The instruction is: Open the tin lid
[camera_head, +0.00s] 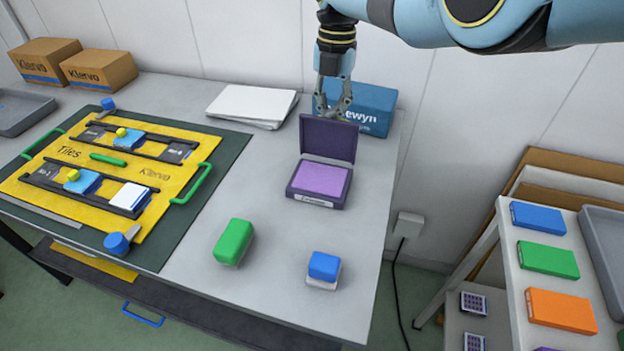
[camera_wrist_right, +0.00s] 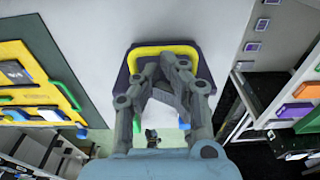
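The dark purple tin (camera_head: 318,198) stands on the grey table with its lid (camera_head: 328,138) raised upright along its back edge. A lighter purple pad (camera_head: 320,180) shows inside it. My right gripper (camera_head: 335,115) hangs down just behind and above the lid's top edge, its fingers drawn together. I cannot tell whether it touches the lid. In the right wrist view the fingers (camera_wrist_right: 162,68) come together in front of a dark purple panel with a yellow border (camera_wrist_right: 165,48), apparently the lid's outer face. My left gripper is not in view.
A blue box (camera_head: 370,108) stands right behind the gripper. A green block (camera_head: 233,242) and a blue-topped block (camera_head: 323,266) stand in front of the tin. A yellow tile board (camera_head: 108,205) lies left. White sheets (camera_head: 252,104) lie behind. The table's right edge is close.

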